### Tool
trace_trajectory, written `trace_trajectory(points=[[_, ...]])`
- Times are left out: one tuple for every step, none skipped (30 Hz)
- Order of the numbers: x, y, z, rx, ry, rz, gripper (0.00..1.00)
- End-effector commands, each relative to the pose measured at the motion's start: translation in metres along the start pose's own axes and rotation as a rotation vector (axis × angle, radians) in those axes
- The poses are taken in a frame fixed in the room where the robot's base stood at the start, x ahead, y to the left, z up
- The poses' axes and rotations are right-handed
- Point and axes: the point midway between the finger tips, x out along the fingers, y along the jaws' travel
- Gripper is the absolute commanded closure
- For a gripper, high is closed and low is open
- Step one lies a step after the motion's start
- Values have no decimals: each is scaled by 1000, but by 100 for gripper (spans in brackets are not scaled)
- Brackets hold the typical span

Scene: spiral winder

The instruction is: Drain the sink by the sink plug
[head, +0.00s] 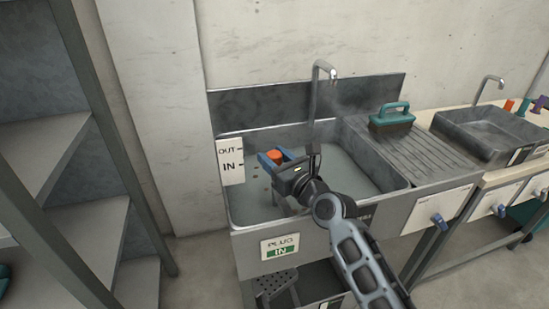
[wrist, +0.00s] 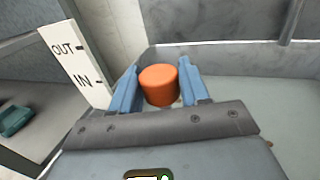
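The sink (head: 237,205) is a grey metal basin on a stand, holding what looks like greenish water. An orange round knob (head: 274,155) stands at its left side, next to a white board (head: 230,162) marked OUT and IN; it looks like the top of the sink plug. My gripper (head: 275,158) reaches over the sink from the front. In the wrist view its blue fingers (wrist: 158,90) lie on both sides of the orange knob (wrist: 159,85) and appear to press against it. The plug below the knob is hidden.
A sign (head: 280,247) on the sink front reads PLUG IN in green. A tap (head: 316,88) stands behind the basin. A teal-handled brush (head: 391,118) lies on the drainboard at right. A shelf rack (head: 70,220) stands left.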

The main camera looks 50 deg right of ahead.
Motion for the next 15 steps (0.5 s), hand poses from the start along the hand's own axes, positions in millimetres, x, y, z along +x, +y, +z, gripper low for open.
trace_trajectory(points=[[0, 0, 0, 0, 0, 0, 60], [0, 0, 0, 0, 0, 0, 63], [0, 0, 0, 0, 0, 0, 67], [0, 0, 0, 0, 0, 0, 69], [0, 0, 0, 0, 0, 0, 72], [0, 0, 0, 0, 0, 0, 76], [0, 0, 0, 0, 0, 0, 79], [0, 0, 0, 0, 0, 0, 82], [0, 0, 0, 0, 0, 0, 86], [0, 0, 0, 0, 0, 0, 89], [0, 0, 0, 0, 0, 0, 92], [0, 0, 0, 0, 0, 0, 95], [0, 0, 0, 0, 0, 0, 98], [0, 0, 0, 0, 0, 0, 100], [0, 0, 0, 0, 0, 0, 100]])
